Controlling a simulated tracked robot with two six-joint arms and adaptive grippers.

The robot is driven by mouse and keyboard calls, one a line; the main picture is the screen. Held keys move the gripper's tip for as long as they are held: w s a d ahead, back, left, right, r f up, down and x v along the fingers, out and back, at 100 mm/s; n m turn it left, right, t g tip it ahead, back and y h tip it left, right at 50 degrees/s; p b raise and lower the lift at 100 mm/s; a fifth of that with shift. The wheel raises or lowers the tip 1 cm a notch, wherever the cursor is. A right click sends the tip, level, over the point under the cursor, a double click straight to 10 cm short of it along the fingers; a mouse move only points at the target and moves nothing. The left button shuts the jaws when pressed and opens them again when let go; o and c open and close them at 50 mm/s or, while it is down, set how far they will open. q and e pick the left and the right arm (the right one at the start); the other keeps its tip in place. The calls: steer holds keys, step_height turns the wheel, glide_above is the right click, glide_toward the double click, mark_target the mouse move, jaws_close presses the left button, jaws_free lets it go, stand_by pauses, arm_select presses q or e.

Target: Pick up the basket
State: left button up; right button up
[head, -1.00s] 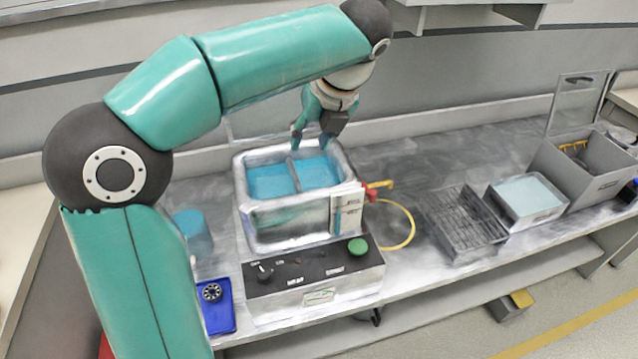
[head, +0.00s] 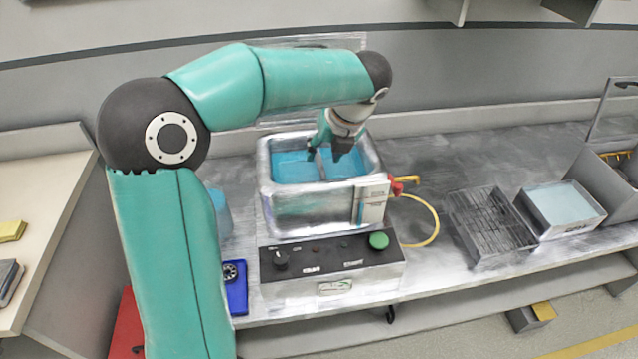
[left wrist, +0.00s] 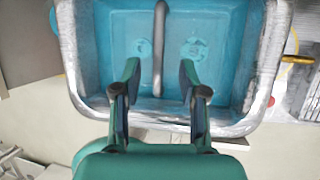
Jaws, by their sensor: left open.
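The metal tank (head: 310,208) stands on the bench, with a blue interior. A grey bar (left wrist: 160,40) spans it and looks like the basket's handle; it also shows in the head view (head: 321,172). The rest of the basket is hard to make out in the blue. My left gripper (head: 325,156) is over the tank, pointing down. In the left wrist view its fingers (left wrist: 160,72) are open, one on each side of the bar, with gaps to it. I cannot tell how far above the bar the fingertips are. My right gripper is not in view.
A control box (head: 330,268) with a green button (head: 379,241) is in front of the tank. To the right are a yellow hose (head: 436,225), a dark slatted tray (head: 488,228), a pale-blue-filled tray (head: 562,208) and a grey bin (head: 612,180). A blue item (head: 236,288) lies left.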

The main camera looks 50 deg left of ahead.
mark_target(320, 159)
arm_select(q)
steer(key=x, duration=0.4)
steer(key=shift+a+f, duration=0.15)
steer(key=shift+a, duration=0.1)
steer(key=shift+f, duration=0.1)
steer(key=shift+f, duration=0.25)
stand_by(0.4)
jaws_close()
